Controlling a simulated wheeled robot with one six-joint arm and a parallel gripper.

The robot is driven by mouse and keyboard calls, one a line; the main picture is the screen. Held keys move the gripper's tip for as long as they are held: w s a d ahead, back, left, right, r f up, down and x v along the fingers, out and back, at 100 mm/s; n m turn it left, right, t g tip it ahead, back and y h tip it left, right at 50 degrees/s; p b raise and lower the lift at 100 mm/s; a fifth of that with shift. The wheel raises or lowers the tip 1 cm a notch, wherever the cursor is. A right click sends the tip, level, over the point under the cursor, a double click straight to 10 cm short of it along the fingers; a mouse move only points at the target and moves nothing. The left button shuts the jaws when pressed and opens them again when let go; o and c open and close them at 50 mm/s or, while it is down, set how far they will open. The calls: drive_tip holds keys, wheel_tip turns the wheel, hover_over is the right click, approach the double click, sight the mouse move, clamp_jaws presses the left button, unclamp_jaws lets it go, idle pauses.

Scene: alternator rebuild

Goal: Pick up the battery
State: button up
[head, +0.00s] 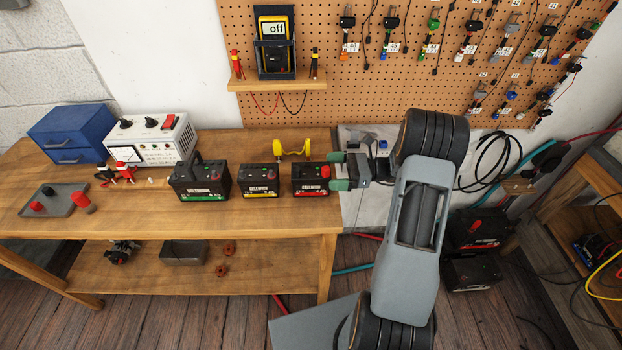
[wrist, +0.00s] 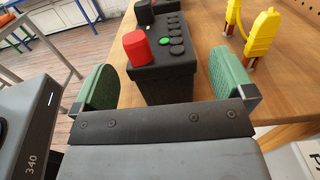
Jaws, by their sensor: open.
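Three black batteries stand in a row on the wooden bench. My gripper (head: 334,171) is open at the right end of the right battery. In the wrist view my gripper (wrist: 164,72) has green finger pads on both sides of the near end of this battery (wrist: 165,82), with visible gaps. The red cap is at that near end. Contact with the pads does not show.
A white meter box (head: 152,139), a blue drawer box (head: 70,132) and a grey tray (head: 57,207) occupy the bench's left. The bench's front strip (head: 240,218) is clear.

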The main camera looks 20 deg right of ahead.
sight(318, 169)
drive_tip(key=shift+p+x, duration=0.75)
drive_tip(key=shift+x, duration=1.85)
drive_tip(key=shift+r, duration=0.15)
drive_tip(key=shift+c, duration=0.3)
drive_tip(key=c, duration=1.8)
drive_tip(key=shift+w+r, duration=0.1)
